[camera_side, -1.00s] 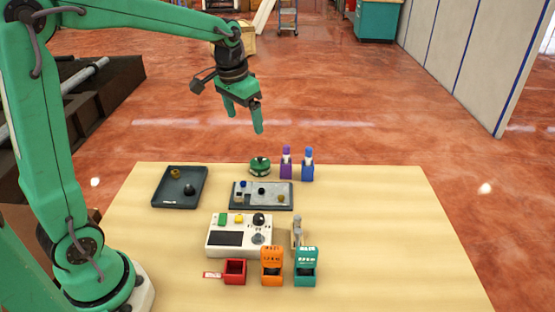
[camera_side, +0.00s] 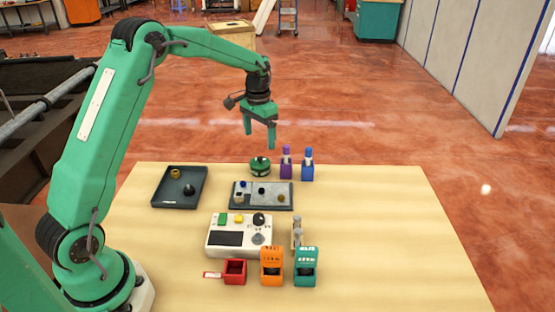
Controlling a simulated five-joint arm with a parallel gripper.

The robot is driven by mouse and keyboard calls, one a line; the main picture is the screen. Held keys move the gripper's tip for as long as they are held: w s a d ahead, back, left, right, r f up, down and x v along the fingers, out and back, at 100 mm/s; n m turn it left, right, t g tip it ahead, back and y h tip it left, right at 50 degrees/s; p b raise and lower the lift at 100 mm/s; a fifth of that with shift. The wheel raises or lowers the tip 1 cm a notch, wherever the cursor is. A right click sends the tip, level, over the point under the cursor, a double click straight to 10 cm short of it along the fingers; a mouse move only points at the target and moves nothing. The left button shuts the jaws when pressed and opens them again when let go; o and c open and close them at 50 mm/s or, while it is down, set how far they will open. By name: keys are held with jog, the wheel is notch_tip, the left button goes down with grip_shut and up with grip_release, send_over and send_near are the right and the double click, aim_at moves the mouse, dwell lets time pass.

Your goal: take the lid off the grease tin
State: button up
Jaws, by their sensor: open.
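The grease tin (camera_side: 260,171) is a small round green tin near the back edge of the table. Its lid (camera_side: 260,160) is on top, with a small dark spot in the middle. My gripper (camera_side: 260,141) is open and empty, pointing down above the tin. A gap shows between its fingertips and the lid. I cannot tell how well the gripper lines up with the tin in depth.
Purple (camera_side: 286,164) and blue (camera_side: 307,165) bottles stand close to the tin's right. A grey plate with small parts (camera_side: 268,188) lies in front. A dark tray (camera_side: 175,203) is at left; a white control box (camera_side: 226,240), red (camera_side: 235,272), orange (camera_side: 271,280) and teal (camera_side: 305,280) containers are nearer. The right side is clear.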

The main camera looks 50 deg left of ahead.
aim_at(260, 157)
jog(key=shift+f, duration=0.1)
jog(key=shift+f, duration=1.2)
jog(key=shift+f, duration=0.1)
jog(key=shift+f, duration=2.5)
jog(key=shift+c, duration=0.2)
jog(key=c, duration=1)
